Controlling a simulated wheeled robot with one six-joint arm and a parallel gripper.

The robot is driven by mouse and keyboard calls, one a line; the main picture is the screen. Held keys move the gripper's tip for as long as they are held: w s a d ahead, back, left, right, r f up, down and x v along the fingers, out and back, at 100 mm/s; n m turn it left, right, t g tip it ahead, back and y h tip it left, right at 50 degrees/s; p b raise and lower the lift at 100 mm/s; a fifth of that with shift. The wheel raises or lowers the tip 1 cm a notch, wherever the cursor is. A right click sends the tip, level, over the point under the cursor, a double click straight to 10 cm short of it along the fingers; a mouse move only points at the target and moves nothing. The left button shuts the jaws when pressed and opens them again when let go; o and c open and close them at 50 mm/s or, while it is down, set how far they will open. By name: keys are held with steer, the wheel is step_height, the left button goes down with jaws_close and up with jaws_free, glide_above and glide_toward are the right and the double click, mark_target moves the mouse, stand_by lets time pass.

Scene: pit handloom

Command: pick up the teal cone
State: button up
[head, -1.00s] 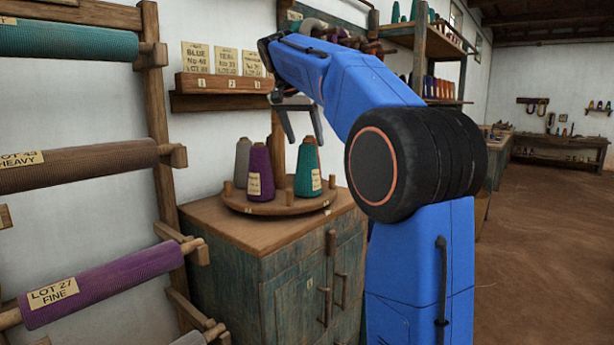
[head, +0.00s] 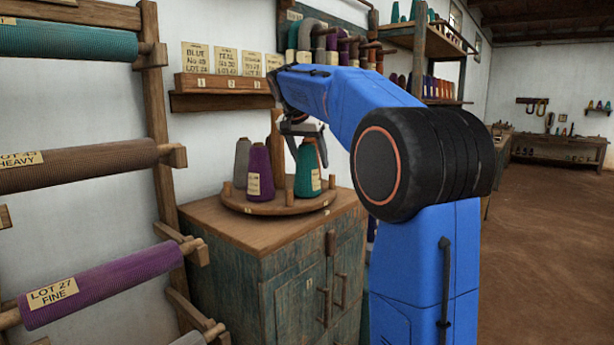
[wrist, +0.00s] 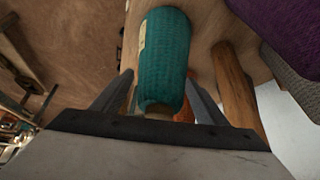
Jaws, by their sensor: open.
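The teal cone (head: 307,171) stands upright on the right side of a round wooden turntable (head: 262,207), with a pale label on its side. My gripper (head: 305,146) is open at the top of the teal cone, with the fingers pointing down. In the wrist view the teal cone (wrist: 165,60) reaches between the two open fingers (wrist: 161,88), one on each side. I cannot tell whether either finger touches it. A purple cone (head: 261,172) and a grey cone (head: 242,163) stand to its left on the same turntable.
The turntable sits on a wooden cabinet (head: 285,238) and has short pegs around its rim and a centre post (head: 276,130). A rack of yarn rolls (head: 100,285) stands at the left. A card shelf (head: 222,84) is on the wall behind.

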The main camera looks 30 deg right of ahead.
steer(key=c, duration=1.2)
steer(key=shift+c, duration=0.2)
steer(key=shift+r, duration=0.15)
